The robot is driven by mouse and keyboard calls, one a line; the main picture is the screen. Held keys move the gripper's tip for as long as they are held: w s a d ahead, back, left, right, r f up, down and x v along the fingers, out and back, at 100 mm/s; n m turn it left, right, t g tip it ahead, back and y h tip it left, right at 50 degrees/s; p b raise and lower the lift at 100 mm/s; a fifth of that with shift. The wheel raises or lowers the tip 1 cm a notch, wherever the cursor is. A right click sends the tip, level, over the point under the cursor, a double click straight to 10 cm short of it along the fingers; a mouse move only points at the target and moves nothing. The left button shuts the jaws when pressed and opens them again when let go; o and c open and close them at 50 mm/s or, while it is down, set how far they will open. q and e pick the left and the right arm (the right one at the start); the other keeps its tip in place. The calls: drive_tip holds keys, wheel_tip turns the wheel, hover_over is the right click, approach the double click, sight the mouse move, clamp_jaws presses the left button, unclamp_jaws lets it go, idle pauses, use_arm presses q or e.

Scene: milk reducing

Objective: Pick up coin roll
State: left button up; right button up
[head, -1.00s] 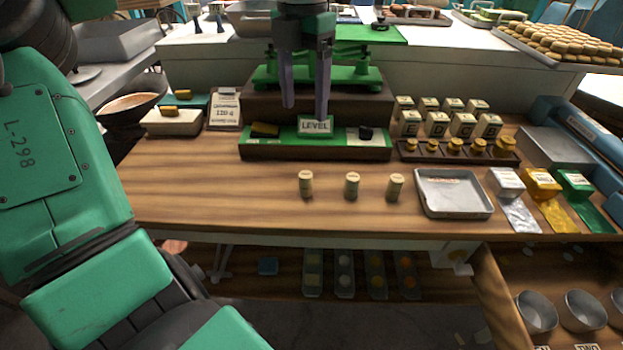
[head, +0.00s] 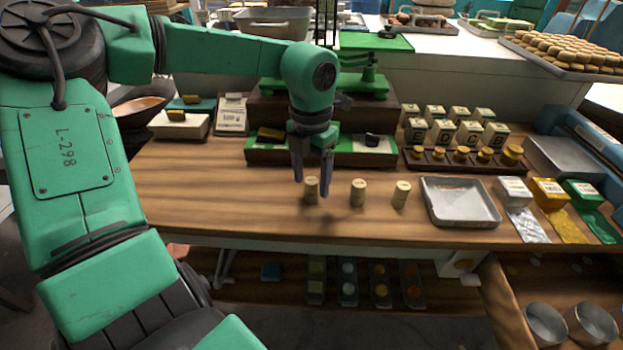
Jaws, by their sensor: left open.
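Three small cream coin rolls stand upright in a row on the wooden table (head: 220,205): the left coin roll (head: 311,191), the middle coin roll (head: 358,193) and the right coin roll (head: 401,195). My left gripper (head: 311,188) points down at the left coin roll. It is open, with its two dark fingers apart and the roll showing between or just behind them. I cannot tell whether the fingers touch the roll. The right gripper is not in view.
A grey metal tray (head: 459,203) lies right of the rolls. Behind are a green scale (head: 360,84), lettered blocks (head: 443,131) and a brown rack of brass weights (head: 462,160). Silver, yellow and green packets lie at the right. The table left of the rolls is clear.

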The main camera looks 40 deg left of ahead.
use_arm(q)
drive_tip(key=shift+r, duration=0.1)
clamp_jaws()
